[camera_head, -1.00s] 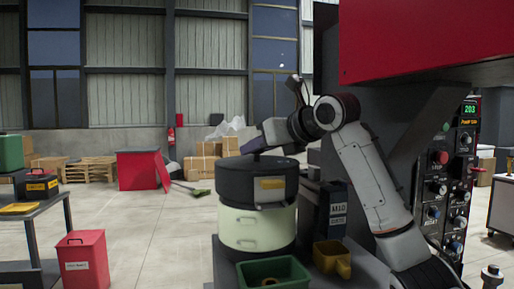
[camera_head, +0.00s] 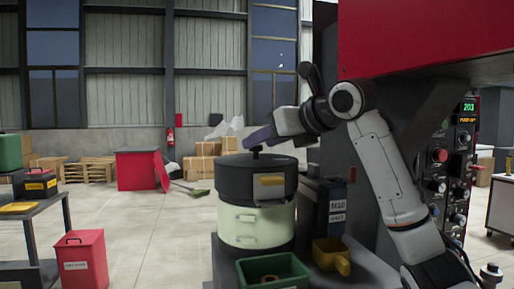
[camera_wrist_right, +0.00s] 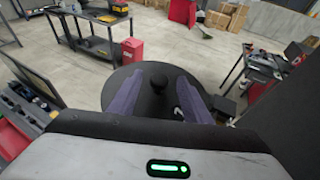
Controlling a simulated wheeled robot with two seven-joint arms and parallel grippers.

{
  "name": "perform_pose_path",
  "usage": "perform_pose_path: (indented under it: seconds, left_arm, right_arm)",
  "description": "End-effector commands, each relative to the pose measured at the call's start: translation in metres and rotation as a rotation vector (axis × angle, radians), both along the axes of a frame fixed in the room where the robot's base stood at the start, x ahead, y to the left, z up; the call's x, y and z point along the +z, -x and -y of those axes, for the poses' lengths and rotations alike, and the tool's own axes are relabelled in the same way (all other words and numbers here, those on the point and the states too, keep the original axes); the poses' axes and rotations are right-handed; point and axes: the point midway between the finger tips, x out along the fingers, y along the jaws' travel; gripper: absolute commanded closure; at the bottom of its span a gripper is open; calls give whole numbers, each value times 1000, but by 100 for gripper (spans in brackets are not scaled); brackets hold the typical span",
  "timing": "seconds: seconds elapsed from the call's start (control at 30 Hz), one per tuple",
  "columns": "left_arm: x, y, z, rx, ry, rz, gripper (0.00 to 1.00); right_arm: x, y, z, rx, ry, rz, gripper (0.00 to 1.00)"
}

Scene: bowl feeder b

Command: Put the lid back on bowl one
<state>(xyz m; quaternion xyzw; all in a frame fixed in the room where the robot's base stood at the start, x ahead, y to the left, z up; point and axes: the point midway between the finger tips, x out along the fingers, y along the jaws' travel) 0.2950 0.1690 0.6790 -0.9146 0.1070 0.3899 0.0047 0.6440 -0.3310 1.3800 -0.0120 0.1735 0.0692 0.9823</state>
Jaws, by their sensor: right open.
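The black lid (camera_head: 232,160) lies flat on top of the dark bowl (camera_head: 236,184), which sits on a cream drum-shaped base (camera_head: 238,226). The lid has a black knob (camera_head: 256,151) at its centre. My right gripper (camera_head: 249,142) is just above the lid, by the knob. In the right wrist view the open purple fingers of my right gripper (camera_wrist_right: 158,92) stand on either side of the knob (camera_wrist_right: 158,82), with the round lid (camera_wrist_right: 156,106) beneath. A gap shows between each finger and the knob. My left gripper is not in view.
A red machine housing (camera_head: 430,45) overhangs the right.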

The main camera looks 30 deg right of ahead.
Motion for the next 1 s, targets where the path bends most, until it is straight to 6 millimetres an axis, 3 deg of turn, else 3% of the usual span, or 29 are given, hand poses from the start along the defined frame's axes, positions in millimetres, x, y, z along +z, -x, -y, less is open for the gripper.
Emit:
perform_pose_path:
  seconds: [0.2, 0.4, 1.0]
  left_arm:
    - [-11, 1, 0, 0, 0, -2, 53]
    - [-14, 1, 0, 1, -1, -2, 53]
    - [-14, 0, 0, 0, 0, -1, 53]
  right_arm:
    - [16, 46, 8, -3, 3, 4, 56]
    - [27, 72, 11, -1, 1, 2, 56]
    - [29, 80, 11, 0, 0, 0, 56]
